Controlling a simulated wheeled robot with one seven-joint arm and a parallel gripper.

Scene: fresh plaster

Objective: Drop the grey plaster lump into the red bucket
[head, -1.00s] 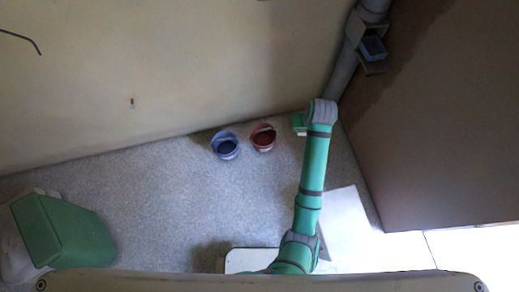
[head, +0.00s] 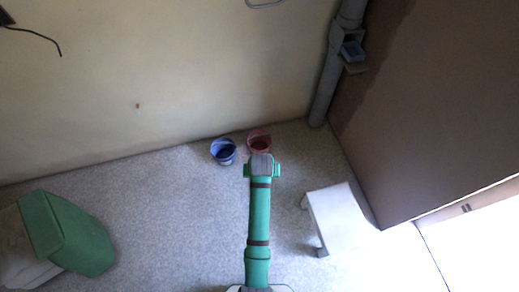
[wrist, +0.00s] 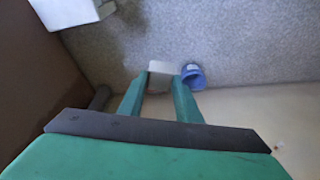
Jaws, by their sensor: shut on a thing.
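The red bucket (head: 259,136) stands on the floor by the back wall in the head view, its near side partly covered by the end of my arm. The blue bucket (head: 223,146) stands close to its left, and it also shows in the wrist view (wrist: 194,77), just right of my fingertips. My gripper (wrist: 160,85) is shut on the grey plaster lump (wrist: 162,68), a pale block between the two green fingers. The lump is hidden in the head view. The red bucket cannot be made out in the wrist view, where the lump and gripper block part of the floor.
A white step stool (head: 340,215) stands on the floor to the right of my arm. A green-and-white object (head: 70,235) is at the left. A grey pipe (head: 323,90) runs down the corner beside a brown wall.

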